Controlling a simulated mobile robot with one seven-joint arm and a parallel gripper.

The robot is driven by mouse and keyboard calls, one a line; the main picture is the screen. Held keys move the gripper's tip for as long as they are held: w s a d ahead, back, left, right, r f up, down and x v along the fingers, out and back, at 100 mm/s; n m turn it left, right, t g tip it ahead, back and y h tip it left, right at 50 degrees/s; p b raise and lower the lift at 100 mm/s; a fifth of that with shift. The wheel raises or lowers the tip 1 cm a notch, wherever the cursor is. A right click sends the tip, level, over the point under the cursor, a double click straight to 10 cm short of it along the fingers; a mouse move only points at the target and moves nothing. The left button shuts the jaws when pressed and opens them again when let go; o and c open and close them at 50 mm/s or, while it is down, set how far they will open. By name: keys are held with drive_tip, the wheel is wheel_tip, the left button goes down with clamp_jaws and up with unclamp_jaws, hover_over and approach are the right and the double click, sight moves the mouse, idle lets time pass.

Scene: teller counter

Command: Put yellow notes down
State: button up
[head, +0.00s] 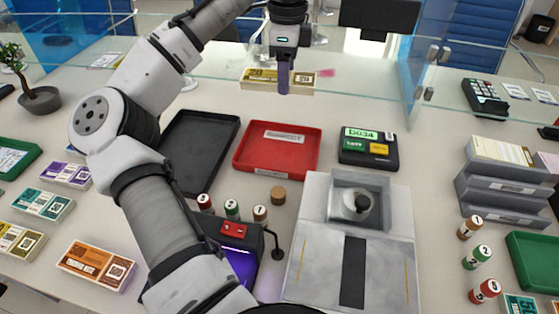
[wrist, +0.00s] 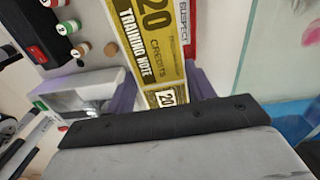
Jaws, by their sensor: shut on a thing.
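The yellow notes (head: 259,77) are a flat bundle marked 20, held crosswise in my gripper (head: 283,84) at the back of the counter, in front of the glass. My gripper is shut on the middle of the bundle, and its purple finger hides part of it. In the wrist view, the yellow notes (wrist: 152,40), marked "20 credits training note", lie between the two purple fingers of my gripper (wrist: 160,94). The bundle appears raised above the counter. A second yellow bundle (head: 20,238) lies on the counter at the far left.
A red tray (head: 277,164), labelled in the wrist view, and a black tray (head: 172,178) lie below my gripper in the head view. The glass panel (head: 345,95) runs behind.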

sight(285, 153)
drive_tip(key=shift+w, duration=0.1)
drive_tip(key=shift+f+m, duration=0.1)
drive_tip(key=shift+m, duration=0.2)
wheel_tip(285, 153, down, 19)
drive_tip(key=shift+d+f+b, duration=0.1)
drive_tip(key=shift+f+b, duration=0.05)
drive_tip(key=shift+b, duration=0.55)
drive_tip(key=shift+f, duration=0.1)
drive_tip(key=o, duration=1.1)
wheel_tip(285, 153, up, 12)
